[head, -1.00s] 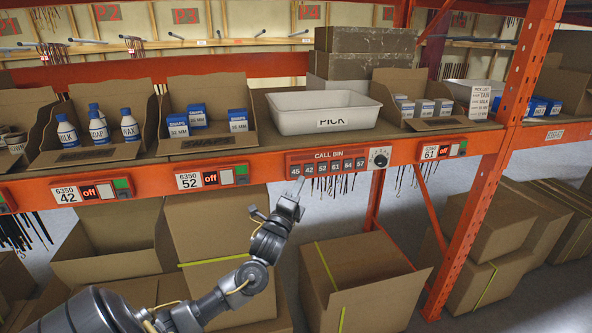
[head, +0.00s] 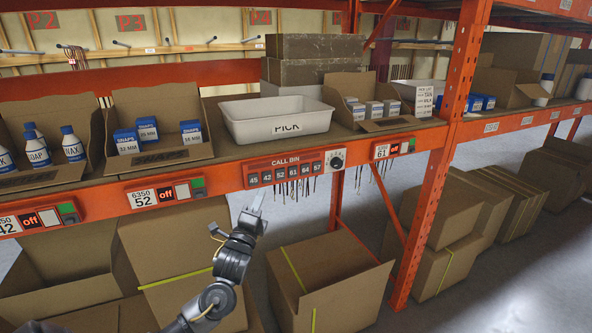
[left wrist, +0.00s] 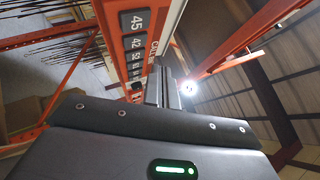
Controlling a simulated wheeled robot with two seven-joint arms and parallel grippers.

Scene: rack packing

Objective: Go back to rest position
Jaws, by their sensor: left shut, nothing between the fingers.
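My left gripper (head: 256,202) is shut and empty in the head view, its fingers pointing up just below the call bin panel (head: 292,168) on the orange shelf beam. In the left wrist view the shut fingers (left wrist: 164,88) point at the beam beside the panel's number buttons (left wrist: 137,58). I cannot tell whether the fingertips touch the panel. My right gripper is in neither view.
A grey PICK bin (head: 277,120), empty as far as I see, stands on the shelf. Boxes of bottles (head: 40,147) and snaps packs (head: 157,140) stand to its left. An orange upright (head: 437,160) and cartons (head: 325,285) lie right of and below my arm.

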